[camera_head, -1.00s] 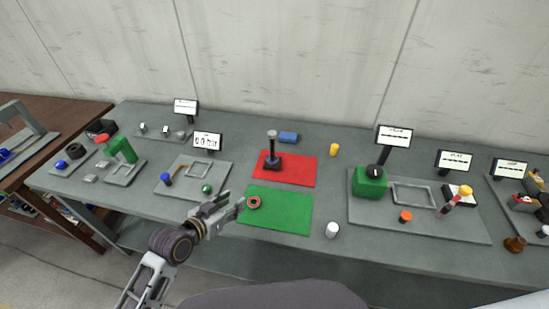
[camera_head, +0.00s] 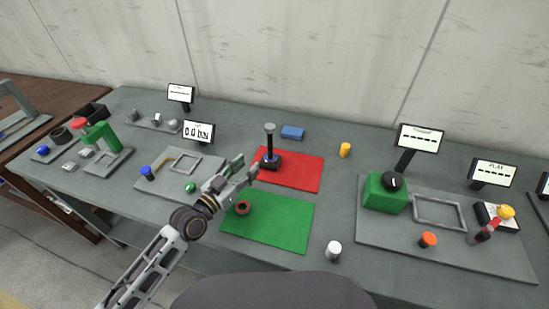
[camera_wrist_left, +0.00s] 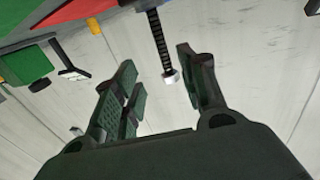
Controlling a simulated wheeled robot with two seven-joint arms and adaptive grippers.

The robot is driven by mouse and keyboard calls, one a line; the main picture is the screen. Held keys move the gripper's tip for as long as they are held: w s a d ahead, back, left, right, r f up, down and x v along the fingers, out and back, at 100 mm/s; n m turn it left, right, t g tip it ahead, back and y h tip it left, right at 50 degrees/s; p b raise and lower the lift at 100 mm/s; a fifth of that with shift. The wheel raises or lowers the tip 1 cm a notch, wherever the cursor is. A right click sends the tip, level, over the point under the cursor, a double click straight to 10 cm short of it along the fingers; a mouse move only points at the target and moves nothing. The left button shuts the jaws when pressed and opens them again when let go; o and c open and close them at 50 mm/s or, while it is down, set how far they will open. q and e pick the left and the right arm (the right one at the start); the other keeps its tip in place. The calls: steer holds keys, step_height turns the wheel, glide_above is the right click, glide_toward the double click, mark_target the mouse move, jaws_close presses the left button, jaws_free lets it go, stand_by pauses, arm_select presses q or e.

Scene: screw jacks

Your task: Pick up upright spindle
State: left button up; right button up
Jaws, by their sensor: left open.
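The upright spindle (camera_head: 269,141) is a dark rod with a pale top, standing in a dark base (camera_head: 270,162) on the red mat (camera_head: 302,171). In the left wrist view the threaded spindle (camera_wrist_left: 160,37) ends in a pale tip between and beyond the fingers. My left gripper (camera_head: 248,168) is open and empty, just to the left of the spindle and slightly lower in the head view. In the left wrist view its two fingers (camera_wrist_left: 160,92) are spread apart. I see no contact with the spindle. My right gripper is in neither view.
A green mat (camera_head: 280,228) with a dark red ring (camera_head: 243,208) lies in front. A blue block (camera_head: 292,132) and a yellow cylinder (camera_head: 345,150) stand behind and to the right. A white cylinder (camera_head: 333,251) is near the front edge. A green box (camera_head: 384,194) stands at right.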

arm_select(q)
glide_toward(269, 145)
steer(key=shift+p+x, duration=0.45)
steer(key=shift+x, duration=1.85)
steer(key=shift+w+d+r, duration=0.1)
steer(key=shift+w+d, duration=0.2)
steer(key=shift+w, duration=0.05)
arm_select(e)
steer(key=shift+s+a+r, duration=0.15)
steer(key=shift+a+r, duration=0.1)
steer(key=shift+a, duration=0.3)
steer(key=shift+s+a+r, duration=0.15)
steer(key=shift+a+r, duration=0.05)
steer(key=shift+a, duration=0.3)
arm_select(q)
steer(key=shift+w+d, duration=0.1)
steer(key=shift+w, duration=0.05)
